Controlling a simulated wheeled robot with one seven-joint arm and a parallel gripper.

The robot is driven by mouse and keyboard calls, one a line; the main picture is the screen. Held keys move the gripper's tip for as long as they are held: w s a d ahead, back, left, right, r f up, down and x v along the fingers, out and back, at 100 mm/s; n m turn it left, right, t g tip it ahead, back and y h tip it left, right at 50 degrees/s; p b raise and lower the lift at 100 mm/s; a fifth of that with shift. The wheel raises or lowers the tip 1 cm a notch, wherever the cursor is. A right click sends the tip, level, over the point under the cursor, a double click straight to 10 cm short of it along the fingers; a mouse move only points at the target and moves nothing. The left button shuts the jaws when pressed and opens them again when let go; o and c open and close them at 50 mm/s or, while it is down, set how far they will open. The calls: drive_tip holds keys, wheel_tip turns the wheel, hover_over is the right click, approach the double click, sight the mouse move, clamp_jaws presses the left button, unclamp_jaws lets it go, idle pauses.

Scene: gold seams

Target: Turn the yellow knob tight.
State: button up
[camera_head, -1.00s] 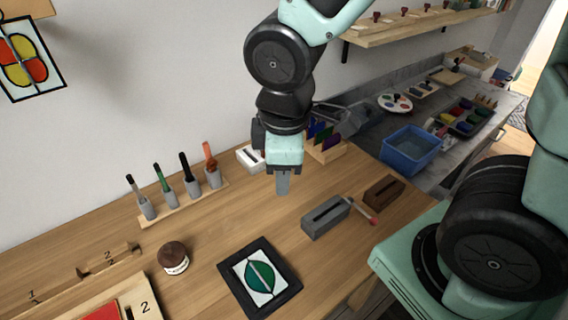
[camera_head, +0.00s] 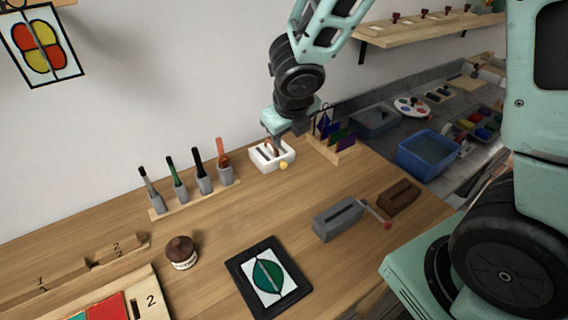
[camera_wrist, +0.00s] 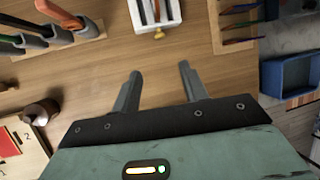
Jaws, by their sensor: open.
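The yellow knob (camera_head: 284,165) is small and round and sits on the front of a white slotted block (camera_head: 262,158) near the back of the wooden table. It also shows in the wrist view (camera_wrist: 159,34), at the near end of the white block (camera_wrist: 143,14). My gripper (camera_head: 279,143) is above and beside the block in the head view, partly covering it. In the wrist view its two fingers (camera_wrist: 158,82) are apart with bare table between them. The knob lies beyond the fingertips, not touched by them.
A rack of several handled tools (camera_head: 190,190) stands left of the block, and a wooden rack with coloured sheets (camera_head: 343,150) stands to its right. A grey slotted block (camera_head: 338,219), a brown jar (camera_head: 181,252) and a black-framed panel (camera_head: 236,268) lie nearer. Open table lies between.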

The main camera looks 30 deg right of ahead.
sight(284, 164)
drive_tip(key=b+x, duration=0.8)
drive_tip(key=x, duration=0.9)
drive_tip(key=shift+w+f, duration=0.1)
drive_tip(key=shift+w, duration=0.1)
clamp_jaws()
